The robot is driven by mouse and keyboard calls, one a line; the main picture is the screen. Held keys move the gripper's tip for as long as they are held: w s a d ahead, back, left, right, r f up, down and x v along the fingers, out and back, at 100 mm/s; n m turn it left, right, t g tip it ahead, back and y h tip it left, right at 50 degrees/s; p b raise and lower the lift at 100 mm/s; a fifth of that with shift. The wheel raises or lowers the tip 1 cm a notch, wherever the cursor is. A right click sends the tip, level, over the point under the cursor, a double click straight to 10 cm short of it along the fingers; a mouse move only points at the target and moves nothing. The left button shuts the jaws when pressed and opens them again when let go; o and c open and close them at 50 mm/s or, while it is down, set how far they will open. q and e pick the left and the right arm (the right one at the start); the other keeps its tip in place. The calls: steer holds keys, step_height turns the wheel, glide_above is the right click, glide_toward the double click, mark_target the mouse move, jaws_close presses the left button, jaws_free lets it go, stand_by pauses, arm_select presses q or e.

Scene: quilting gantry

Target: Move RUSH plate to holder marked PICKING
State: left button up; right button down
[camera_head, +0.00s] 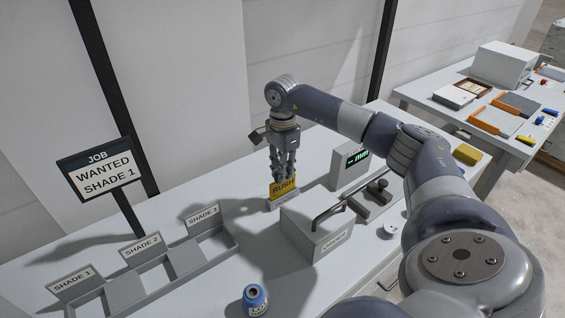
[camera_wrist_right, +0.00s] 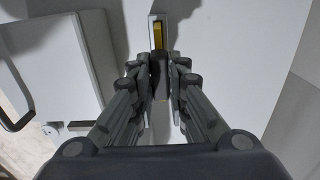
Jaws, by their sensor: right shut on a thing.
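The yellow RUSH plate (camera_head: 283,187) stands upright at a small grey holder (camera_head: 283,203) on the table. The lettering on that holder is too small to read. My right gripper (camera_head: 284,172) is above the plate, pointing down, shut on its upper part. In the right wrist view, the plate's yellow edge (camera_wrist_right: 158,34) shows within the pale holder, just beyond the fingertips (camera_wrist_right: 160,78). I cannot tell if the plate is fully seated. No holder legibly marked PICKING shows. My left gripper is not in view.
A grey lidded box (camera_head: 318,238) with a dark handle stands close in front of the holder. A display unit (camera_head: 349,165) is to the right. Shade trays (camera_head: 155,275) and a JOB sign (camera_head: 102,173) are left. A blue can (camera_head: 255,298) stands at the front.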

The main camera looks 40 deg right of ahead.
steer(key=c, duration=1.5)
jaws_free()
step_height(320, 180, up, 12)
steer(key=shift+f, duration=0.1)
